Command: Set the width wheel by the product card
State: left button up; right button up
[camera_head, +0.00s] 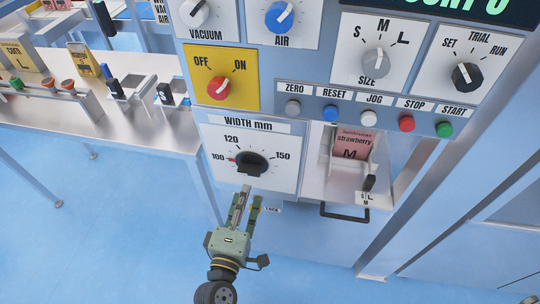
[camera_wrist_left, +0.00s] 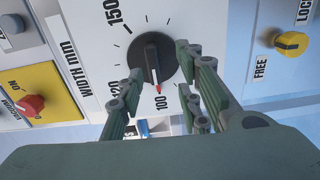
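The black width wheel (camera_head: 251,163) sits on a white dial plate (camera_head: 224,172) marked 100, 120 and 150. Its pointer is toward 100, by a red mark; the wheel also shows in the left wrist view (camera_wrist_left: 152,58). My left gripper (camera_head: 247,192) is just below the wheel, its two fingers pointing up at it. In the left wrist view the fingers (camera_wrist_left: 165,85) are apart, with nothing held between them; whether one touches the wheel's rim I cannot tell. A pink card or pouch reading "strawberry M" (camera_head: 355,143) stands in the bay right of the dial. My right gripper is out of view.
A yellow knob (camera_wrist_left: 291,44) with FREE and LOCK labels is near the dial. The yellow OFF/ON switch (camera_head: 218,88), a button row (camera_head: 368,118) and the size knob (camera_head: 375,63) are above. A metal table (camera_head: 150,127) with pouches stands left.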

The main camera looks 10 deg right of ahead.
aim_at(250, 175)
pick_arm(q)
jog(key=w, duration=0.1)
jog(key=w+r, duration=0.1)
jog(key=w, duration=0.1)
jog(key=shift+w+d+r+p, duration=0.25)
jog(key=shift+w+p, duration=0.05)
jog(key=shift+p, duration=0.05)
jog(key=x, duration=0.3)
jog(key=shift+w+d+f, duration=0.2)
jog(key=shift+w, duration=0.2)
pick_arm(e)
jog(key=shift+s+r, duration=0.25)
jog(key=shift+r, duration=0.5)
pick_arm(q)
grip_shut()
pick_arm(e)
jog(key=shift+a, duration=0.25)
